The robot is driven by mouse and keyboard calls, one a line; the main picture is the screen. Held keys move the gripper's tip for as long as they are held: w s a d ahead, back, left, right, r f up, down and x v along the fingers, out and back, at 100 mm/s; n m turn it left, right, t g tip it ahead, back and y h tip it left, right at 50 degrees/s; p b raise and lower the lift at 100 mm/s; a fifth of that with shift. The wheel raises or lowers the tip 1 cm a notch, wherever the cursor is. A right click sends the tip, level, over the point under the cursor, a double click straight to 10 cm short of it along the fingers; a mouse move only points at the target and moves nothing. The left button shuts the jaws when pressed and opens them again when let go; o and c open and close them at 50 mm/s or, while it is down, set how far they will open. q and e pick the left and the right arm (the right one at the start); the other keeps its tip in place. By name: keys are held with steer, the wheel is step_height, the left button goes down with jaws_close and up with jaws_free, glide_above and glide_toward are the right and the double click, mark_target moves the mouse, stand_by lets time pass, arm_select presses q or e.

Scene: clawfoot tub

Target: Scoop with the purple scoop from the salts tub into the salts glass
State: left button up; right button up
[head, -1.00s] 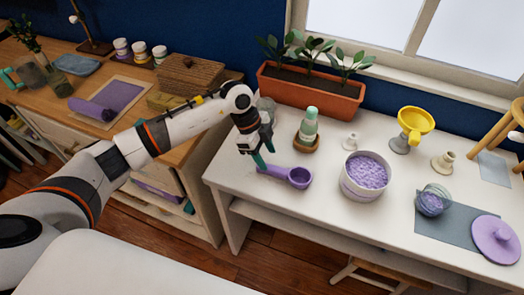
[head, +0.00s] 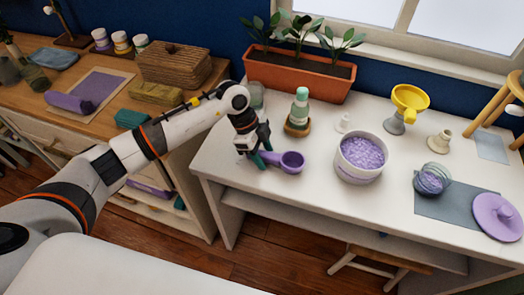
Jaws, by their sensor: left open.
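The purple scoop (head: 291,162) lies on the white table, its bowl to the right and its handle running left under my left gripper. My left gripper (head: 263,160) is open, its teal fingertips down at the scoop's handle. Whether the fingers touch the handle I cannot tell. The salts tub (head: 357,173) is a white round tub filled with purple salts, to the right of the scoop. The salts glass (head: 432,178) is a clear glass with some purple inside, standing on a grey-blue mat farther right. My right gripper is not in view.
A purple lid (head: 497,214) lies right of the mat (head: 451,207). The table's front strip is clear.

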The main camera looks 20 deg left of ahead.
arm_select(q)
steer(key=shift+c, duration=0.3)
jaws_close()
steer(key=shift+r+p, duration=3.4)
steer(key=shift+r, duration=0.1)
